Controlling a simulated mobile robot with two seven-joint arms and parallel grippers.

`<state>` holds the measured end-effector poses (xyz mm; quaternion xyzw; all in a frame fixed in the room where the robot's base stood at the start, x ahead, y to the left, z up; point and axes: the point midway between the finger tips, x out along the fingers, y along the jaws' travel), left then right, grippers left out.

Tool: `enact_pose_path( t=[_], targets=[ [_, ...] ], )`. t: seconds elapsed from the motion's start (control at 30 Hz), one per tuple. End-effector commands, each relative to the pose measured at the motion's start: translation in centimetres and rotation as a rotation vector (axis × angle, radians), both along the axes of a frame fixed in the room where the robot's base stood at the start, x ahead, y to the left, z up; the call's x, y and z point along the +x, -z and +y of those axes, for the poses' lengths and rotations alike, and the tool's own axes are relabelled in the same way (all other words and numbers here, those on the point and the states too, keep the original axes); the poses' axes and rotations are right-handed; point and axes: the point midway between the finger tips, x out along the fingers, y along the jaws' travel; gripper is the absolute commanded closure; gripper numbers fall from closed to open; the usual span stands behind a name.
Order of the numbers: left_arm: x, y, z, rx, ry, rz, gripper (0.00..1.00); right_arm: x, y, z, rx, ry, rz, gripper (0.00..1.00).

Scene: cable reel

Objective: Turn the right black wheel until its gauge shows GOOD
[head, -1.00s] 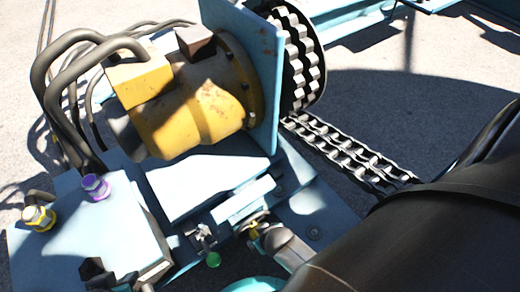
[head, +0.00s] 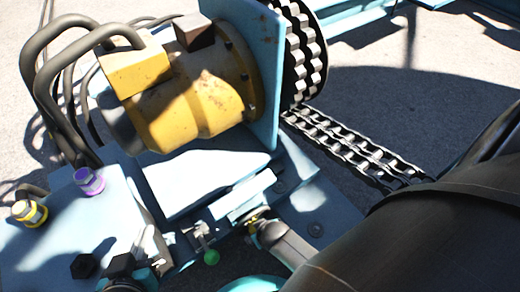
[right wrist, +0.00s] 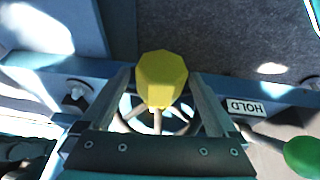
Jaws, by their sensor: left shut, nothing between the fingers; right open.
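My left gripper (head: 122,266) is low at the left of the head view, shut and empty, beside a black hexagonal piece (head: 84,265) on the pale blue box. In the right wrist view my right gripper (right wrist: 158,95) is open. Its fingers stand on either side of a yellow faceted knob (right wrist: 162,78), apart from it as far as I can tell. A spoked round wheel (right wrist: 180,125) shows partly behind the knob; I cannot tell whether it is the right black wheel. No gauge face or GOOD mark is readable in either view.
A yellow motor (head: 195,105), thick hoses, purple (head: 90,181) and yellow (head: 30,213) fittings, and a chain (head: 350,150) surround the work area.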

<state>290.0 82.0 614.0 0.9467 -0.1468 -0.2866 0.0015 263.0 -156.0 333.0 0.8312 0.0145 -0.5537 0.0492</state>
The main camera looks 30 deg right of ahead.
Motion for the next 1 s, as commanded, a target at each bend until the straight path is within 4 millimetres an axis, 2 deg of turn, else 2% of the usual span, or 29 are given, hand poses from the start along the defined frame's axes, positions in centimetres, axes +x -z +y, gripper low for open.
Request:
enact_pose_path(
  t=[0.37,1.0],
  targets=[
    [0.05,-0.06,-0.15,-0.007,0.002,-0.012,1.0,0.04,0.08,-0.02,0.0,0.0,0.0,0.07],
    [0.04,-0.03,-0.14,-0.006,0.001,-0.011,1.0,0.01,0.09,0.09,0.002,-0.001,0.0,0.79]
  ],
)
